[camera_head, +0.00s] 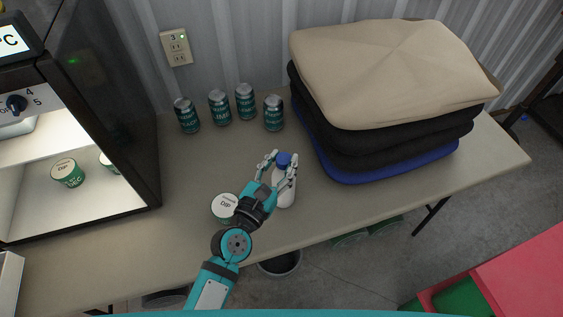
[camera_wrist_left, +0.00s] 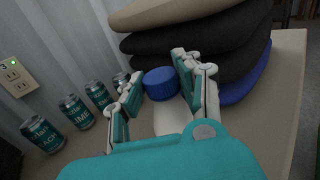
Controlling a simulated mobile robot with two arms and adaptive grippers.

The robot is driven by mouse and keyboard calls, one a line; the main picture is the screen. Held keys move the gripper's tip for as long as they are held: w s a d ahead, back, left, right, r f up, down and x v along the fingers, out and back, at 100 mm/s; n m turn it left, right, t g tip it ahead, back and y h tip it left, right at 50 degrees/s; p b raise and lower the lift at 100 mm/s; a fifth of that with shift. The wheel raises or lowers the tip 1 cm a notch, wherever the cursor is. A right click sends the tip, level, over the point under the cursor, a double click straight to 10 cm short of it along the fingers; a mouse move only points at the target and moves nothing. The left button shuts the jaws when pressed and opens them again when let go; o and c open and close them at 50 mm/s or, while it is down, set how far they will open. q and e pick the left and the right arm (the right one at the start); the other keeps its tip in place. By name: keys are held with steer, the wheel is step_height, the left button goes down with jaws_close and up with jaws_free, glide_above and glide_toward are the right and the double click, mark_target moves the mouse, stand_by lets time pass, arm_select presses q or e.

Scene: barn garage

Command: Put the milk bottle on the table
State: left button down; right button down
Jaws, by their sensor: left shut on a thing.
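The milk bottle (camera_head: 285,195) is white with a blue cap. It is upright at the table (camera_head: 350,205), near the front edge in the head view. Whether its base touches the table I cannot tell for sure. My left gripper (camera_head: 277,170) is shut on the bottle, with one finger on each side just below the cap. In the left wrist view the blue cap (camera_wrist_left: 161,83) shows between the fingers (camera_wrist_left: 160,95), and the white body below is partly hidden by the gripper. My right gripper is not in view.
A dip tub (camera_head: 224,208) stands just left of the gripper. Several cans (camera_head: 219,107) stand at the back. A tall stack of folded cloths or cushions (camera_head: 390,75) fills the right rear. A lit cabinet (camera_head: 110,190) stands at left. The table's right front is clear.

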arm_select(q)
steer(key=shift+f, duration=0.1)
steer(key=c, duration=1)
jaws_free()
steer(key=shift+o, duration=0.5)
steer(key=shift+s+a, duration=0.1)
steer(key=shift+s, duration=0.2)
steer(key=b+v, duration=0.2)
steer(key=v, duration=0.9)
steer(key=shift+s+b, duration=0.2)
steer(key=shift+b, duration=0.1)
